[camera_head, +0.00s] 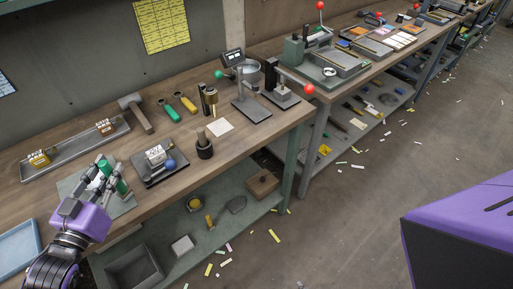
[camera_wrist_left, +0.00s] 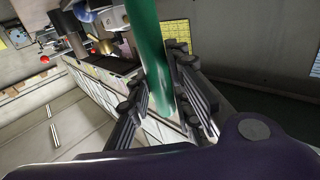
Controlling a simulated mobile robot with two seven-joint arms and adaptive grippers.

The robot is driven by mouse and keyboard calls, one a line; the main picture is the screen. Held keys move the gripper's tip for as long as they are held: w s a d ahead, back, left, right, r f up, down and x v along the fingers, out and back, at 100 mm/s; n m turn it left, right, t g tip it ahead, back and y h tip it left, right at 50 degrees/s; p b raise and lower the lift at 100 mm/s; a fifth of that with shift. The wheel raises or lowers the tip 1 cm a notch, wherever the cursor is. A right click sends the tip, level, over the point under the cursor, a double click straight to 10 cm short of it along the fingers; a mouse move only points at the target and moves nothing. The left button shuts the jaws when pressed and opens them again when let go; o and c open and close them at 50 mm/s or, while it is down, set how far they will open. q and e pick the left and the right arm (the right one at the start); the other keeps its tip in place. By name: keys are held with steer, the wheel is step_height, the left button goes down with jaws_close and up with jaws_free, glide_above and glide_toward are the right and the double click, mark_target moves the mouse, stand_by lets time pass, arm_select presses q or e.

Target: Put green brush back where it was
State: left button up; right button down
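A smooth green cylinder (camera_head: 106,169) stands tilted between the fingers of my left gripper (camera_head: 98,184), over a grey mat (camera_head: 122,207) at the left front of the workbench. In the left wrist view the green cylinder (camera_wrist_left: 150,45) passes between both ribbed fingers of the gripper (camera_wrist_left: 170,98), which close around it. No bristles show, so I cannot tell whether it is the brush. Another green-handled tool (camera_head: 170,113) lies farther back on the bench. My right gripper is not in view.
A black tray (camera_head: 176,174) with a white block stands just right of the gripper. A long grey tray (camera_head: 75,150), a mallet (camera_head: 134,108) and a yellow-handled tool (camera_head: 187,104) lie behind. A blue tray (camera_head: 15,255) is at the left edge. Bare wood shows mid-bench.

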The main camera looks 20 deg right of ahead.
arm_select(q)
steer(key=shift+o, duration=1.3)
steer(key=shift+r, duration=0.15)
steer(key=shift+s+a, duration=0.1)
steer(key=shift+s, duration=0.1)
steer(key=b+v, duration=0.1)
steer(key=v, duration=1)
steer(key=shift+s, duration=0.25)
steer(key=shift+a+r, duration=0.1)
